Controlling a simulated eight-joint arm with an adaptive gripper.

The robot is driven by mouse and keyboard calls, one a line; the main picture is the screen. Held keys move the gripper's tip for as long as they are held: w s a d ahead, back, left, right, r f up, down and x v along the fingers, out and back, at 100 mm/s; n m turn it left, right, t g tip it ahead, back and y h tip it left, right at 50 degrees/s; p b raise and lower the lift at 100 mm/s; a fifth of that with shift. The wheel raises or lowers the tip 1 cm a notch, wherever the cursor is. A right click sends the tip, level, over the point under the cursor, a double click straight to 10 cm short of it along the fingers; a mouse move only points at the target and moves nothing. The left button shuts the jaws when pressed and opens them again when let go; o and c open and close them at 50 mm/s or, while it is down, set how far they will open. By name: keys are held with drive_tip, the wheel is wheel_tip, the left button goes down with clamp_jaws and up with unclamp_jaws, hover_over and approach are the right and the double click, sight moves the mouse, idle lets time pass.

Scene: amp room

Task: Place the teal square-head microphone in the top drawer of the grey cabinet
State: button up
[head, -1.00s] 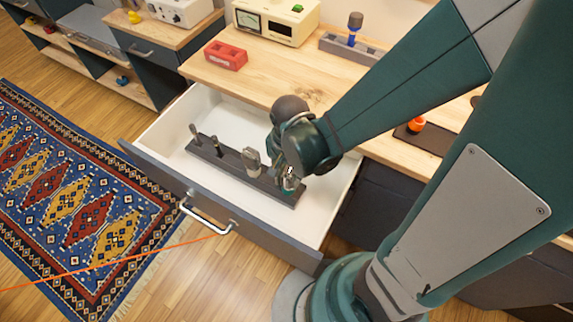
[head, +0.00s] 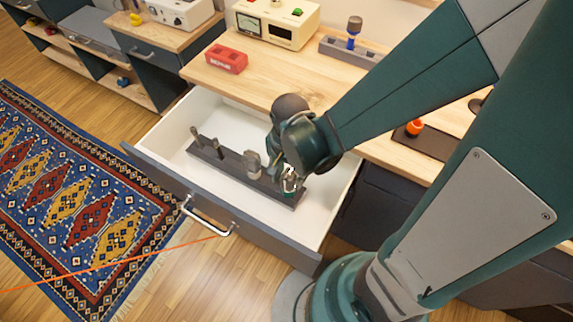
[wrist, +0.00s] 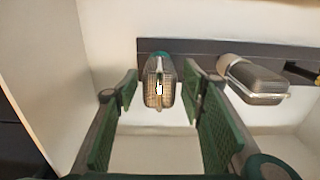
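The teal square-head microphone (wrist: 158,82) shows in the wrist view with a silver mesh head and a teal collar. It is at the dark rack (wrist: 120,53) inside the open top drawer (head: 322,232) of the grey cabinet, near the rack's right end in the head view. My gripper (wrist: 160,108) is open, with one green-padded finger on each side of the microphone and visible gaps between. In the head view my gripper (head: 290,183) is low in the drawer and mostly hides the microphone.
A grey-headed microphone (wrist: 252,78) stands beside it in the rack, with smaller dark ones (head: 215,147) further left. The drawer's white side wall is close to my gripper. A red box (head: 226,59), a cream meter unit (head: 276,22) and another rack (head: 350,50) are on the wooden top.

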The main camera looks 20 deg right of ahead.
drive_tip(key=shift+r+p, duration=1.8)
drive_tip(key=shift+r, duration=3.95)
drive_tip(key=w+d+r+n+t, duration=0.1)
drive_tip(key=d+r+n+t, duration=0.2)
drive_tip(key=r, duration=0.6)
drive_tip(key=d+r+n+t, duration=0.4)
drive_tip(key=d+r+n, duration=0.2)
drive_tip(key=r, duration=0.3)
drive_tip(key=shift+w, duration=0.35)
